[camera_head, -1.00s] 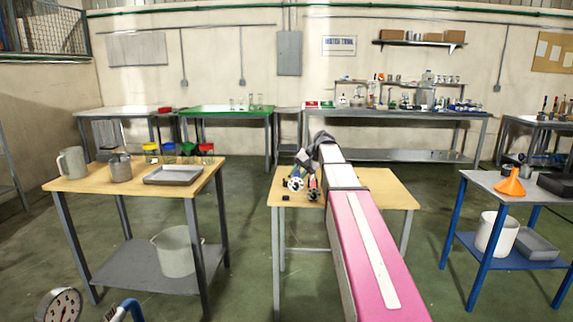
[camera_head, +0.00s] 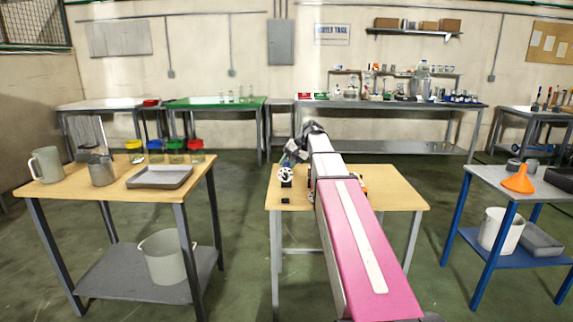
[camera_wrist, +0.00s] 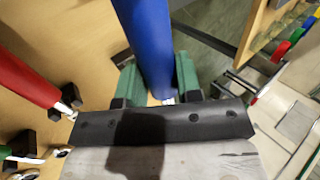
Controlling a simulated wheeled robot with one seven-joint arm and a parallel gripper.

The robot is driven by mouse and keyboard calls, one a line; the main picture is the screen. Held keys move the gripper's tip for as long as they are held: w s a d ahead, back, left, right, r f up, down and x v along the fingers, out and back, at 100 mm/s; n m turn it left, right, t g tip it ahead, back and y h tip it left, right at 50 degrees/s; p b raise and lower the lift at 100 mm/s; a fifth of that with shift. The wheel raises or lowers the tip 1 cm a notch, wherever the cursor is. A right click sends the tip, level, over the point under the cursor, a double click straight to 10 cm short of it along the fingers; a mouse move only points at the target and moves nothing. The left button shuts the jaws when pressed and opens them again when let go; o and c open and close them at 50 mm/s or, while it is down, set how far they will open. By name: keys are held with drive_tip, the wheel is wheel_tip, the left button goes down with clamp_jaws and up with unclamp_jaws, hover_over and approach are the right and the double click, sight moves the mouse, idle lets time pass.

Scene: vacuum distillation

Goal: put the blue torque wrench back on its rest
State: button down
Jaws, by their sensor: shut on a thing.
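The blue torque wrench (camera_wrist: 148,40) shows in the wrist view as a thick blue handle between the green fingers of my gripper (camera_wrist: 158,82). My gripper is shut on it. The wrench's far end runs out of the top of the picture. In the head view my gripper (camera_head: 292,160) is over the left part of the middle wooden table (camera_head: 395,190), and the blue wrench is hard to make out. Small black blocks (camera_head: 285,200) are at the table's left side. I cannot tell which rest belongs to the blue wrench.
A red-handled tool (camera_wrist: 30,80) lies left of the wrench in the wrist view, beside black blocks (camera_wrist: 55,112). My arm hides part of the middle table. A left table (camera_head: 120,200) carries jars and a tray (camera_head: 160,178). A blue-legged table (camera_head: 490,180) stands right.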

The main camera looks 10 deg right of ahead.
drive_tip(key=shift+f, duration=3)
drive_tip(key=shift+s+f, duration=0.1)
drive_tip(key=shift+f, duration=1.4)
drive_tip(key=c, duration=0.7)
unclamp_jaws()
drive_tip(key=shift+f, duration=0.1)
